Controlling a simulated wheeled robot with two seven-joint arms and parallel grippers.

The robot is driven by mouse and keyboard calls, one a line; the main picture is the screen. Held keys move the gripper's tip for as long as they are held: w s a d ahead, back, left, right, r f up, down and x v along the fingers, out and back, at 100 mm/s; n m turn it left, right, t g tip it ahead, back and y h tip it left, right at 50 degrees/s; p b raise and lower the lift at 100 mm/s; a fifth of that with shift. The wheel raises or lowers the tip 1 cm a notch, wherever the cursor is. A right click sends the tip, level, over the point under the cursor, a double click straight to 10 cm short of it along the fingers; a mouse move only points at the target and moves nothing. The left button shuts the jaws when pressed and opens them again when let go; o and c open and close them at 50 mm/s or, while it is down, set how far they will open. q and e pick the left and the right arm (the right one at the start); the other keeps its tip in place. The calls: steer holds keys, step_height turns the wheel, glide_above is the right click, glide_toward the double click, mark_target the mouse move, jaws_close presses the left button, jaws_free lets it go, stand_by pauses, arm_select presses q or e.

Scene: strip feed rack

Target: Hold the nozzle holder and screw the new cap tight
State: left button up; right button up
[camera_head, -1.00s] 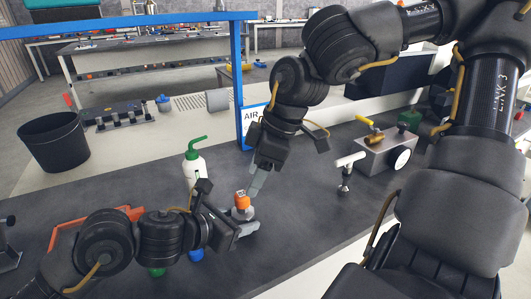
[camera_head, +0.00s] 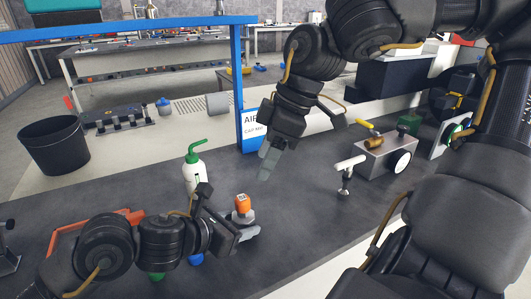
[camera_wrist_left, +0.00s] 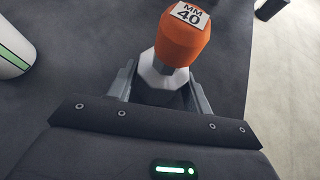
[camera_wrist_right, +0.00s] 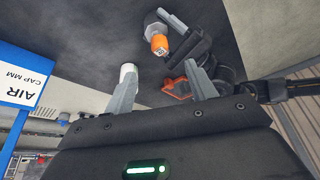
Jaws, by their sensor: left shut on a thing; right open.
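The orange cap (camera_head: 242,202), labelled "MM 40" in the left wrist view (camera_wrist_left: 182,35), sits upright on the grey nozzle holder (camera_head: 243,217). My left gripper (camera_head: 250,233) is shut on the nozzle holder, with its fingers on either side of the metal body (camera_wrist_left: 160,78) below the cap. My right gripper (camera_head: 268,163) is open and empty. It hangs above the bench, up and to the right of the cap and apart from it. The right wrist view shows the cap (camera_wrist_right: 160,45) beyond its fingers. The holder's lower part is partly hidden by the left fingers.
A white bottle with a green spout (camera_head: 194,170) stands behind my left gripper. A blue post with an "AIR" sign (camera_head: 254,130) rises behind my right gripper. A metal fixture with a brass part (camera_head: 374,152) is at right. The bench between is clear.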

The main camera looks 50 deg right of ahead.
arm_select(q)
steer(key=shift+d, duration=0.1)
steer(key=shift+w, duration=0.1)
arm_select(e)
steer(key=w+a+n+g+h, duration=0.1)
steer(key=n, duration=0.5)
steer(key=w+a+r+n+g+h, duration=0.1)
steer(key=n, duration=0.5)
steer(key=w+a+n+g+h, duration=0.1)
steer(key=n, duration=0.5)
steer(key=shift+w+a+r, duration=0.25)
steer(key=shift+w+r, duration=0.15)
arm_select(q)
steer(key=shift+r, duration=0.1)
